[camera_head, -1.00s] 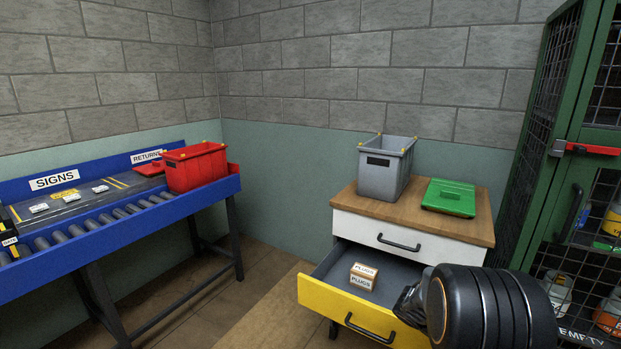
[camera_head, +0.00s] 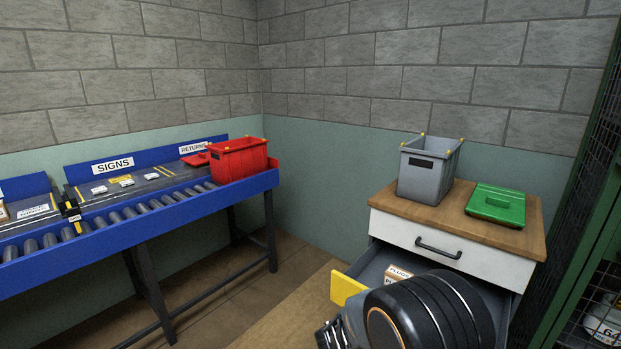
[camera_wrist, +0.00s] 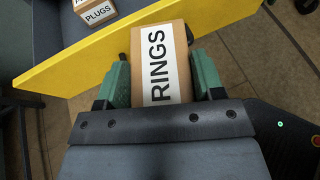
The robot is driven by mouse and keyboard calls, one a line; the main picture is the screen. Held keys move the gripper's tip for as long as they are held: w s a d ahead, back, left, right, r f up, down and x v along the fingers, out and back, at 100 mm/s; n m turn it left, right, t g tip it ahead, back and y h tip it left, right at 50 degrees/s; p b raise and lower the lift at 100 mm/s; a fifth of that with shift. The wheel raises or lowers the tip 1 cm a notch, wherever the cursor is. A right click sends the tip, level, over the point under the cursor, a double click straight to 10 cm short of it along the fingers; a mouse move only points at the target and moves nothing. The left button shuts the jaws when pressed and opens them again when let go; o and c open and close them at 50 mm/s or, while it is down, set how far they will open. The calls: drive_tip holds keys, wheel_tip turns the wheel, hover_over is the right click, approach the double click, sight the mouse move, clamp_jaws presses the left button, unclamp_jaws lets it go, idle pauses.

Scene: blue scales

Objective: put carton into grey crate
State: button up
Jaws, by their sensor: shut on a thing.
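A brown carton labelled RINGS (camera_wrist: 175,35) is held in my gripper (camera_wrist: 161,62). Its green fingers press on the carton's two sides in the wrist view. The grey crate (camera_head: 421,181) stands upright with its top open on the wooden cabinet top, far from the held carton. A second carton, labelled PLUGS (camera_wrist: 97,12), sits in the open drawer; it also shows in the head view (camera_head: 397,272), partly hidden by my arm. In the head view my arm hides most of the gripper, and the RINGS carton cannot be made out.
The open drawer's yellow front (camera_head: 346,287) lies close beyond the held carton. A green lid (camera_head: 497,205) lies on the cabinet top (camera_head: 440,213) right of the crate. A red crate (camera_head: 238,160) stands on the blue roller table (camera_head: 200,203) at left. A green mesh locker (camera_head: 585,225) borders the right.

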drive_tip(key=shift+w+a+r+n+t+y+p, duration=0.15)
drive_tip(key=shift+w+a+n+t+y+p, duration=0.2)
drive_tip(key=shift+w+a, duration=0.2)
drive_tip(key=shift+w+a+r+n+t+y+p, duration=0.15)
drive_tip(key=shift+w+a+n+t+y, duration=0.1)
drive_tip(key=shift+w+a+n+t, duration=0.3)
wheel_tip(320, 180, up, 23)
drive_tip(key=w+n+t+y+p, duration=0.1)
drive_tip(key=n+t+y+p, duration=0.2)
drive_tip(key=p, duration=1.5)
drive_tip(key=shift+w+f+n+t+y+p, duration=0.2)
drive_tip(key=shift+w+n+t+y+p, duration=0.15)
drive_tip(key=shift+n+y, duration=1.35)
